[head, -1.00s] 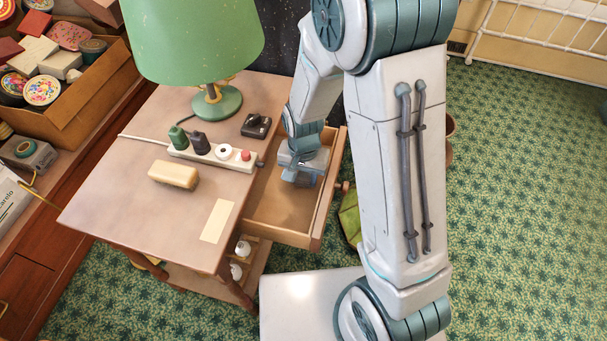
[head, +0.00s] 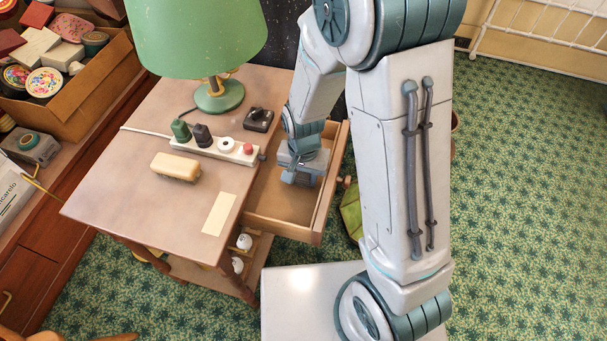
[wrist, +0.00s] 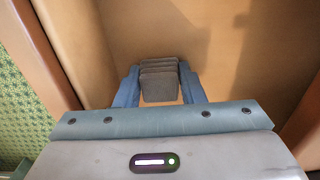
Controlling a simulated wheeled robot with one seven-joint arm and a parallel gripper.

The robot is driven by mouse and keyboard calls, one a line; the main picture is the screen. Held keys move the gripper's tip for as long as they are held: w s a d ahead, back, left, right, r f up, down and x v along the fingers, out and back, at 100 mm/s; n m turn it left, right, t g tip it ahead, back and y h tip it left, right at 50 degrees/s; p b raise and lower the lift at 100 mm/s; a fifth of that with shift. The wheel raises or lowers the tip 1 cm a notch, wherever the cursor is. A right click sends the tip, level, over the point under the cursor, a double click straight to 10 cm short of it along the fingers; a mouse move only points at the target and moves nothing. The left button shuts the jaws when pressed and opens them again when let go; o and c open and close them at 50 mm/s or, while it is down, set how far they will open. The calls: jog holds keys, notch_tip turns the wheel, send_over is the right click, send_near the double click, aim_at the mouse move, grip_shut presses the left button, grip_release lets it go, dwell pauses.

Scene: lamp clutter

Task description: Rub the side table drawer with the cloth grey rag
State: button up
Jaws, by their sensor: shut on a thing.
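The side table drawer (head: 283,212) is pulled open on the right side of the table, with a light wooden interior. My gripper (head: 298,178) reaches down into it, near its far part. In the wrist view the drawer's bottom (wrist: 235,75) fills most of the picture. The grey rag (wrist: 159,82), a folded dark grey pad, sits between the two blue fingers of my gripper (wrist: 160,92), which are shut on it. The rag is close to the drawer's bottom; I cannot tell for sure whether it touches. In the head view my gripper hides the rag.
On the side table (head: 115,190) stand a green lamp (head: 200,40), a power strip (head: 215,146), a tan block (head: 175,167) and a black switch box (head: 258,119). A box of tins (head: 100,105) is at the left. The drawer's walls surround my gripper closely.

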jog(key=shift+w+d+f, duration=0.1)
jog(key=shift+w+d, duration=0.15)
jog(key=shift+w, duration=0.35)
jog(key=shift+w+d+f, duration=0.1)
jog(key=shift+w+d, duration=0.1)
jog(key=shift+w, duration=0.4)
jog(key=shift+w+d+r, duration=0.1)
jog(key=shift+w+d, duration=0.2)
jog(key=shift+w, duration=0.45)
jog(key=o, duration=0.3)
jog(key=c, duration=0.3)
jog(key=shift+s+a, duration=0.3)
jog(key=shift+s, duration=0.45)
jog(key=shift+s+a, duration=0.3)
jog(key=shift+s, duration=0.45)
jog(key=shift+s+a, duration=0.2)
jog(key=shift+s, duration=0.6)
jog(key=shift+o, duration=0.8)
jog(key=shift+c, duration=0.8)
jog(key=shift+w+d, duration=0.25)
jog(key=shift+w, duration=0.55)
jog(key=shift+w+d, duration=0.25)
jog(key=shift+w, duration=0.55)
jog(key=shift+w+d, duration=0.25)
jog(key=shift+w, duration=0.4)
